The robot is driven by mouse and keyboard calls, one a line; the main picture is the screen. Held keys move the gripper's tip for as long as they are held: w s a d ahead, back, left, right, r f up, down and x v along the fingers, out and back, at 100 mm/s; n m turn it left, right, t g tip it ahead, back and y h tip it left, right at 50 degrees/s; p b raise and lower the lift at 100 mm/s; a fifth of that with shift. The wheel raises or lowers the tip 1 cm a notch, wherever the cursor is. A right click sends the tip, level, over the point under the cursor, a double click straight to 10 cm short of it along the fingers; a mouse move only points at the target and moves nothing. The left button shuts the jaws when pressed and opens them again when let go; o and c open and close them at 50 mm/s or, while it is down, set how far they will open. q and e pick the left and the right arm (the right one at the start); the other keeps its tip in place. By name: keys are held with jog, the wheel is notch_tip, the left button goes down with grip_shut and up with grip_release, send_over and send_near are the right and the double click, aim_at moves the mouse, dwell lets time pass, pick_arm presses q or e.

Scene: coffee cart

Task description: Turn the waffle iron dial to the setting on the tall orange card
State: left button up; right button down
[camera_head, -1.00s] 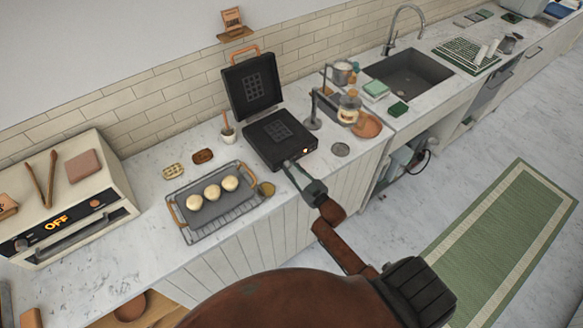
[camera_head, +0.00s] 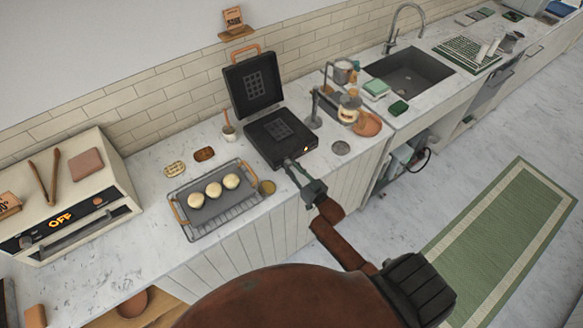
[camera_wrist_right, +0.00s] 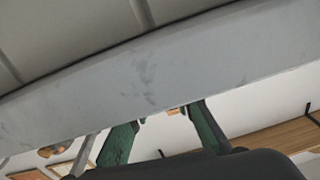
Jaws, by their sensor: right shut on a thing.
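The black waffle iron (camera_head: 282,137) stands open on the counter, its lid (camera_head: 253,85) raised and its orange handle at the top. A small orange light shows on its front right corner. My right gripper (camera_head: 289,163) reaches its front face with both fingers closed on the dial, which the fingertips hide. In the right wrist view its green fingers (camera_wrist_right: 165,130) show, but the dial cannot be made out. An orange card (camera_head: 233,18) stands on a small wall shelf; its print is too small to read. Another orange card (camera_head: 9,204) lies on the oven at left. My left gripper is out of view.
The oven (camera_head: 75,215) reads OFF. Floor in front is open.

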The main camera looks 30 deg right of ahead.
jog(key=shift+f, duration=0.1)
jog(key=c, duration=2)
grip_release()
jog(key=s, duration=0.4)
jog(key=s+d, duration=0.1)
jog(key=s, duration=0.7)
jog(key=shift+d+f, duration=0.2)
jog(key=shift+f, duration=0.1)
jog(key=shift+a, duration=0.1)
